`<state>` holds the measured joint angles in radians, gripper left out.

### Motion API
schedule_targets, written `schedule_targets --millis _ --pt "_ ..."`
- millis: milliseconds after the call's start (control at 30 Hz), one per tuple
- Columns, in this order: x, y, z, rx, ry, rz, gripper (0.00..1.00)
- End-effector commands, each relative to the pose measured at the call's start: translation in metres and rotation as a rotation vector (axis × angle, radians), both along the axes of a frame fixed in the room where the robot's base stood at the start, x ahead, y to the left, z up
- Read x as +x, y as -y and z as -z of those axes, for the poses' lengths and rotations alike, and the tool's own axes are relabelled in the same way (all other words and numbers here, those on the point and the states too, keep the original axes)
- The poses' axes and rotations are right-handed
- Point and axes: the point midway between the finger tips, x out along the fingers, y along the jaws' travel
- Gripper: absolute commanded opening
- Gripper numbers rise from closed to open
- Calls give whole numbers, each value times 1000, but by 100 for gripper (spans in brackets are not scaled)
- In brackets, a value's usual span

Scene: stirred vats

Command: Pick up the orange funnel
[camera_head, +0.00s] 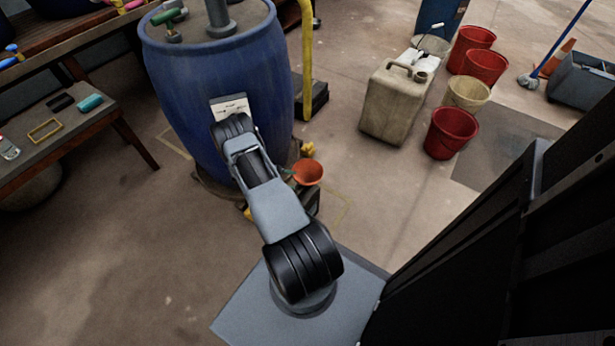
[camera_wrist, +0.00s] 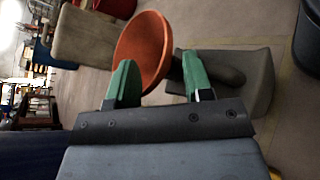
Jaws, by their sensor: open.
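The orange funnel (camera_head: 308,172) shows in the head view just right of the blue vat's base, partly hidden by my arm. In the wrist view the funnel (camera_wrist: 142,50) shows its round mouth, tilted in the picture, just beyond and between the fingertips. My gripper (camera_wrist: 158,80) is open, with two green fingers apart and nothing clearly held between them. The left finger overlaps the funnel's lower edge in the picture; I cannot tell whether they touch. A grey-green container (camera_wrist: 255,80) with a dark handle-like part lies behind the right finger. In the head view my gripper is mostly hidden behind my arm.
The large blue vat (camera_head: 190,80) stands close to my arm on the left. A low table (camera_head: 75,135) with small items is further left. A beige jerrycan (camera_head: 395,105) and several buckets, including a red one (camera_head: 450,133), stand at the upper right. Floor between is clear.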

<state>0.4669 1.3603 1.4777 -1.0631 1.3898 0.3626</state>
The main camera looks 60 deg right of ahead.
Motion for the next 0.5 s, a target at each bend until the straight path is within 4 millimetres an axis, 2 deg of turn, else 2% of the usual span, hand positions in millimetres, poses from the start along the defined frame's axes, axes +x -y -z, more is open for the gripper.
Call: schedule_targets --millis 300,500 --pt "-31 24 12 0 1 2 46" --pt "-36 29 14 0 2 -1 46"
